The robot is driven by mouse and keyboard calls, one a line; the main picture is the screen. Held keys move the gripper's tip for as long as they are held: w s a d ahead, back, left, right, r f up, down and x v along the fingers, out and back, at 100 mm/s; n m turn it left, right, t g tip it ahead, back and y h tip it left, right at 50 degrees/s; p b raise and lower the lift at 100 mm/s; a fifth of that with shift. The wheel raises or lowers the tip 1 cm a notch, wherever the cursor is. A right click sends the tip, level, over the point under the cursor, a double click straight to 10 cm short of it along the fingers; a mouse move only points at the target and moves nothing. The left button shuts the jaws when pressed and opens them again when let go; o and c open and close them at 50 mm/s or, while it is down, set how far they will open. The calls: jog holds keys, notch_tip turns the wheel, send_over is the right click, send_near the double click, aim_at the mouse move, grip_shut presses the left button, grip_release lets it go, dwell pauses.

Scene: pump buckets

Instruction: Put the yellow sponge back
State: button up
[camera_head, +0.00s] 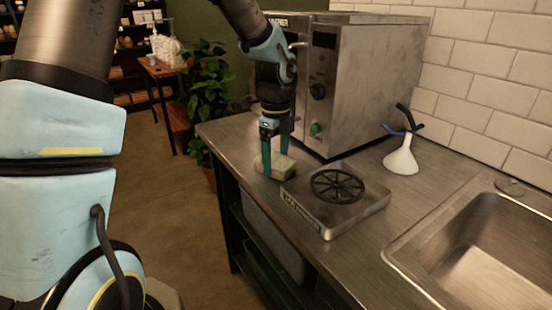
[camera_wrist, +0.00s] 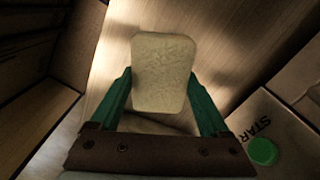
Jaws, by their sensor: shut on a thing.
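A pale yellow sponge (camera_head: 280,168) is between the fingers of my gripper (camera_head: 275,163), at the left edge of the metal counter (camera_head: 225,130). In the wrist view, the sponge (camera_wrist: 164,72) is upright between the two green fingers of my gripper (camera_wrist: 162,95). My gripper is shut on the sponge. In the head view the sponge is low over the counter, and I cannot tell whether it touches the surface. One finger hides part of it.
A small burner-like device with a round black grate (camera_head: 337,187) stands close to the right of the sponge. A large metal machine (camera_head: 360,85) stands behind. A white funnel (camera_head: 401,158) and a sink (camera_head: 490,235) lie to the right. A plant (camera_head: 207,85) is beyond the counter.

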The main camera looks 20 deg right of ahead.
aim_at(276, 160)
jog(key=o, duration=1)
jog(key=shift+f, duration=0.1)
jog(key=shift+o, duration=0.2)
notch_tip(276, 160, up, 12)
jog(key=b, duration=0.1)
jog(key=s+a+f+n, duration=0.1)
jog(key=a+f+n, duration=0.2)
jog(key=a+n, duration=0.6)
jog(key=s+a+f+n+t, duration=0.1)
jog(key=a+f+n, duration=0.2)
jog(key=a+n, duration=0.6)
jog(key=s+a+f+n, duration=0.1)
jog(key=a+f+n, duration=0.3)
jog(key=a+n, duration=0.6)
jog(key=shift+s+a+t, duration=0.3)
jog(key=shift+a, duration=0.9)
